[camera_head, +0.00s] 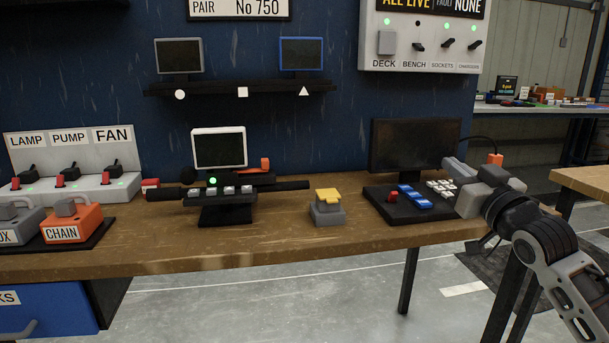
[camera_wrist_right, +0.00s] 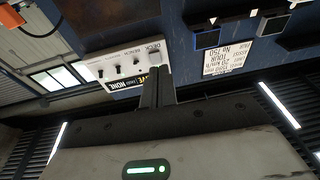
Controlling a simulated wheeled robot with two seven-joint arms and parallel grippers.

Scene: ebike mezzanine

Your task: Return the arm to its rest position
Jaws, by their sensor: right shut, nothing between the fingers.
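My right arm comes in from the right in the head view. Its gripper (camera_head: 447,170) is held over the right end of the wooden bench, in front of the black monitor and beside the keypad. Its fingers are together with nothing between them. In the right wrist view the closed fingers (camera_wrist_right: 157,80) show at the middle, and the wall with the switch panel appears upside down behind them. My left gripper is in neither view.
The bench (camera_head: 270,238) holds a keypad console (camera_head: 400,212), a dark monitor (camera_head: 414,145), a grey box with a yellow top (camera_head: 327,207), a small-screen device (camera_head: 219,148), a lamp-pump-fan switch panel (camera_head: 72,150) and an orange CHAIN box (camera_head: 72,226). A switch panel (camera_head: 425,50) hangs above.

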